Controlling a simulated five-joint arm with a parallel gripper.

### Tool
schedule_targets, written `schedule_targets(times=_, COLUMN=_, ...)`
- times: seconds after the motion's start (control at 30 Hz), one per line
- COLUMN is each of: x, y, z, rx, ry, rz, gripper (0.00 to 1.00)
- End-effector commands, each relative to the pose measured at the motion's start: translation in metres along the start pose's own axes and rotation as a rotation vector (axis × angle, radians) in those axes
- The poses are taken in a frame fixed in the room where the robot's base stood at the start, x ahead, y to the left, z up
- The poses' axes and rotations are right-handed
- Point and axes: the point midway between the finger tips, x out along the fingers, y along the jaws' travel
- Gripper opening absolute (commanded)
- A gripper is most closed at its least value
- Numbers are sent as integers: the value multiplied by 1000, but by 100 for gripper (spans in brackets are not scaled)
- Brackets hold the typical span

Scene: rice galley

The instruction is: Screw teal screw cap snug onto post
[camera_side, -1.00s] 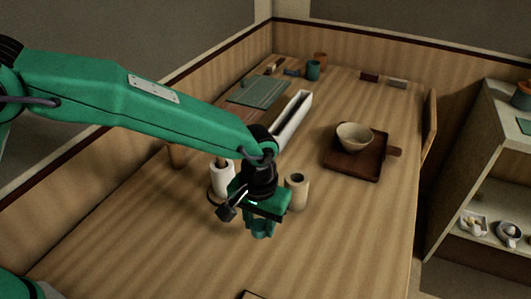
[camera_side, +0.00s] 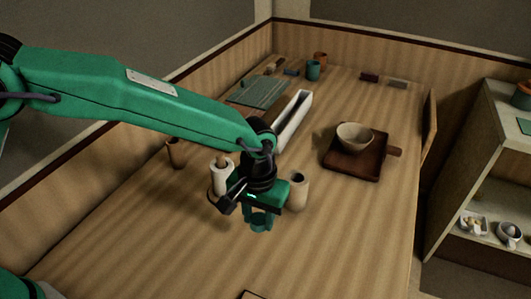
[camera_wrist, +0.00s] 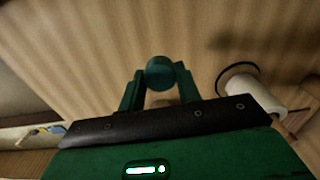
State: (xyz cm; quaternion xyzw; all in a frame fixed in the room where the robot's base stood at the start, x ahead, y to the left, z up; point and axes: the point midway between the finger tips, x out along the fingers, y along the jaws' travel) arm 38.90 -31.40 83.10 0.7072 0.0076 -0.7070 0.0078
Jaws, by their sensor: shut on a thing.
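My gripper (camera_side: 261,222) points down over the near part of the table. Its fingers show in the wrist view (camera_wrist: 160,85), shut on the round teal screw cap (camera_wrist: 160,72). The cap looks held clear of the table; its height is hard to judge. In the side view the cap is hard to tell from the fingers. A wooden post (camera_side: 225,161) sticks up through a white roll (camera_side: 220,182) on a dark round base, behind and left of my gripper. The roll also shows in the wrist view (camera_wrist: 252,96). The cap and post are apart.
A tan cylinder (camera_side: 299,190) with a dark hole stands close to the right of my gripper. A long white tray (camera_side: 294,120) and a brown board (camera_side: 375,168) with a bowl (camera_side: 355,136) lie farther back. The table's front is mostly clear.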

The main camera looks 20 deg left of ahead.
Motion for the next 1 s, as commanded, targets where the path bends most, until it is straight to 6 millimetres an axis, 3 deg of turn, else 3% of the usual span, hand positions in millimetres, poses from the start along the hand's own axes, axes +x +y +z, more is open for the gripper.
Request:
schedule_targets(times=0.27, x=-38, y=-35, z=-41, rx=-140, ry=4, rz=3, gripper=0)
schedule_targets(times=0.6, x=-104, y=-107, z=-92, rx=-375, ry=3, rz=2, gripper=0)
schedule_targets(times=0.8, x=-131, y=-139, z=-106, rx=-468, ry=2, rz=1, gripper=0)
schedule_targets(times=1.0, x=-140, y=-151, z=-109, rx=-501, ry=0, rz=0, gripper=0)
